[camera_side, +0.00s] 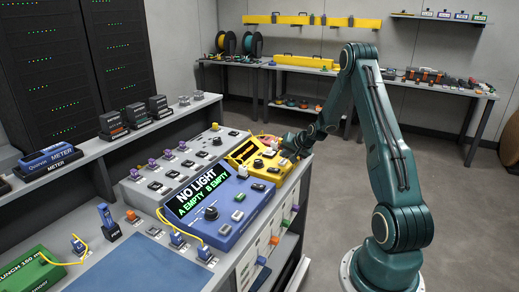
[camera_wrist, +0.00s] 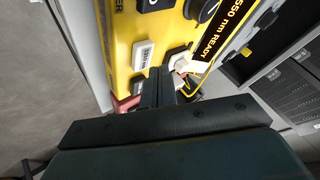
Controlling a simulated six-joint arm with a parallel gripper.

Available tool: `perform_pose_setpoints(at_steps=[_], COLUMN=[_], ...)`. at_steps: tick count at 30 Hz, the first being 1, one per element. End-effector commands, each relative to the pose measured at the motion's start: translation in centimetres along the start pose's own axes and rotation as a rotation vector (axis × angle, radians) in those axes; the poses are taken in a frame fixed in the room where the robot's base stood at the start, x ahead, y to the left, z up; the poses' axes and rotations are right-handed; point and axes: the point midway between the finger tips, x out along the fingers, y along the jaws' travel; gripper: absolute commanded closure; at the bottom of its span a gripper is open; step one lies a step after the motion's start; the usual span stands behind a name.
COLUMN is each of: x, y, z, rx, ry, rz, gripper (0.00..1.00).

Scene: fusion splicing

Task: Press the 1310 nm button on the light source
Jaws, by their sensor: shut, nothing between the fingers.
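The yellow light source (camera_side: 265,158) stands on the bench, beside the blue device. In the wrist view the light source (camera_wrist: 119,50) fills the upper middle, and its dark display (camera_wrist: 228,30) shows "550 nm READY" in the visible part. A pale button (camera_wrist: 143,54) with a small label is on its face; I cannot read the label surely. In the side view my gripper (camera_side: 291,147) hides part of the light source's right end.
The blue device (camera_side: 228,208) reads "NO LIGHT, A EMPTY B EMPTY" and stands in front of the light source. A black knob (camera_wrist: 207,10) and a yellow cable (camera_wrist: 204,78) are near the fingers. A red part (camera_wrist: 127,104) is at the light source's edge.

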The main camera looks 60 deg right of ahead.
Motion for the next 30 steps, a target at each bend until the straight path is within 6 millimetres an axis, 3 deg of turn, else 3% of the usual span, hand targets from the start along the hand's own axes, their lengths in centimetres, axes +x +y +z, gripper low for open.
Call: perform_pose_setpoints(at_steps=[30], x=[0.61], y=[0.40], z=[0.44], rx=[0.000], ry=[0.000], rz=[0.000], gripper=[1.00])
